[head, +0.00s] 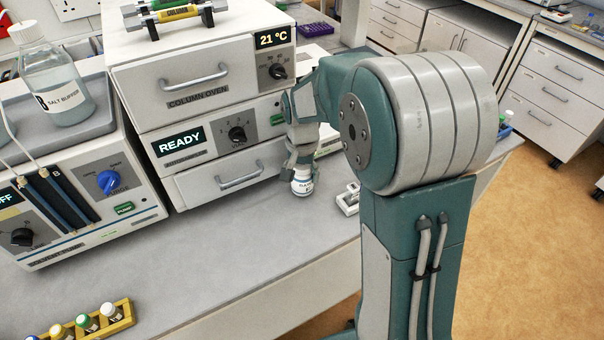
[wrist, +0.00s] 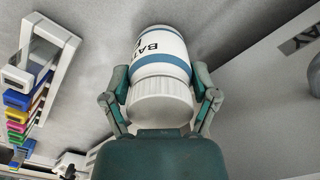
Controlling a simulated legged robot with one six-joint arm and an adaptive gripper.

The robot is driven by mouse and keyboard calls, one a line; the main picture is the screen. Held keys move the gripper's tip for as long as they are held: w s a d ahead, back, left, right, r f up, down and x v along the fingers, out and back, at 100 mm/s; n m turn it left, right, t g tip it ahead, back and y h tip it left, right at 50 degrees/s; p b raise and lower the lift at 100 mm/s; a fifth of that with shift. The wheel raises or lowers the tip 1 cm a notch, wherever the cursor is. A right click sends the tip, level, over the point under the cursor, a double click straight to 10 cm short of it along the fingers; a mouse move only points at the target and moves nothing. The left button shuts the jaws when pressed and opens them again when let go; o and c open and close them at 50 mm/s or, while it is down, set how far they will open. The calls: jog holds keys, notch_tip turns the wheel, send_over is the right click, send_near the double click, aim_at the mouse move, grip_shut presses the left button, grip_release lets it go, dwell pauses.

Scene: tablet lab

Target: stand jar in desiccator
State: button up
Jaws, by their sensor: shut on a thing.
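A white jar with a blue band and printed label (head: 302,184) is in my gripper (head: 303,166), upright at the bench in front of the stacked instruments. In the wrist view the jar (wrist: 160,55) fills the middle, its ribbed white cap towards my palm. The fingers of my gripper (wrist: 161,84) press on it from both sides. I cannot tell whether the jar's base touches the bench. I cannot pick out a desiccator in either view; my arm hides part of the bench.
The grey bench (head: 235,235) is clear in front of the jar. A small white item (head: 348,198) lies just right of it. The column oven stack (head: 200,85) stands close behind. A yellow vial rack (head: 95,322) sits front left, and a salt buffer bottle (head: 58,85) stands back left.

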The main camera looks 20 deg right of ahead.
jog(key=shift+f, duration=0.2)
jog(key=o, duration=1)
jog(key=shift+o, duration=0.2)
